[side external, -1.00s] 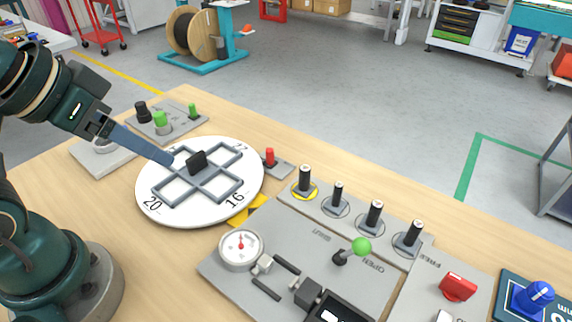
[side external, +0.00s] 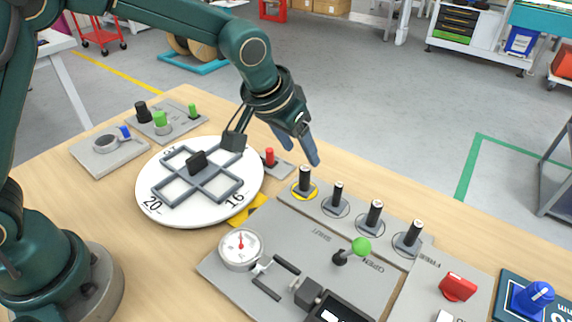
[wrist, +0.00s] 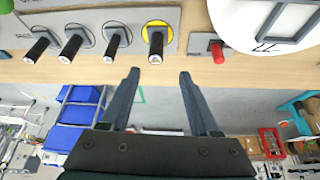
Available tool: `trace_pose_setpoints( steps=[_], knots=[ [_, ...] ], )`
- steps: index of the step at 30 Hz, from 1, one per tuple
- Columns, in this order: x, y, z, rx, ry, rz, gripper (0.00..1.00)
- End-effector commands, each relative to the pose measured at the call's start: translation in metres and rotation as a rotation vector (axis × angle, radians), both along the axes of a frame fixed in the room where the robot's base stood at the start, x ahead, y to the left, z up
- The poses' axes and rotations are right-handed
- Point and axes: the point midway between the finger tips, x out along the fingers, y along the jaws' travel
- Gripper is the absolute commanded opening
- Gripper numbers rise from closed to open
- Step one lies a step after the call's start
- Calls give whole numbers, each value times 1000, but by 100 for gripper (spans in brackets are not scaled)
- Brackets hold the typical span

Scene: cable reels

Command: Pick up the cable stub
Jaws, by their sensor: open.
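Several black cable stubs with pale ends stand upright in a row on a grey strip. The stub (side external: 305,179) at the left end of the row has a yellow ring around its base; it also shows in the wrist view (wrist: 155,46). The other stubs, such as this one (side external: 337,196), have grey rings. My gripper (side external: 303,156) is open and empty, its blue-grey fingers pointing down just above and behind the yellow-ringed stub. In the wrist view my gripper (wrist: 159,72) has its fingertips apart, with the yellow-ringed stub's end just beyond the gap between them.
A white dial (side external: 185,216) with a grey cross-shaped frame lies to the left. A red button (side external: 270,157) stands between dial and stubs. A panel with a gauge (side external: 241,250) and green-knobbed lever (side external: 361,247) lies in front. The floor behind the table is open.

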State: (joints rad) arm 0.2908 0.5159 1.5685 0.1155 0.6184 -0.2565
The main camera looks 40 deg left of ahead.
Motion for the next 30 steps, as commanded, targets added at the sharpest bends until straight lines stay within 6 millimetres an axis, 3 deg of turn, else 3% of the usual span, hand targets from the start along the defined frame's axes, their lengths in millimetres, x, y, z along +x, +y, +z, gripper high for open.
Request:
trace_pose_setpoints(
  steps=[1, 6, 15, 29, 30],
  knots=[
    [-3, -3, -11, 8, 24, -10, 62],
    [-7, -7, -27, 17, 56, -23, 62],
    [6, -9, -58, 16, 55, -23, 62],
    [11, -10, -69, 15, 52, -23, 62],
    [11, -10, -69, 15, 52, -24, 47]
  ],
)
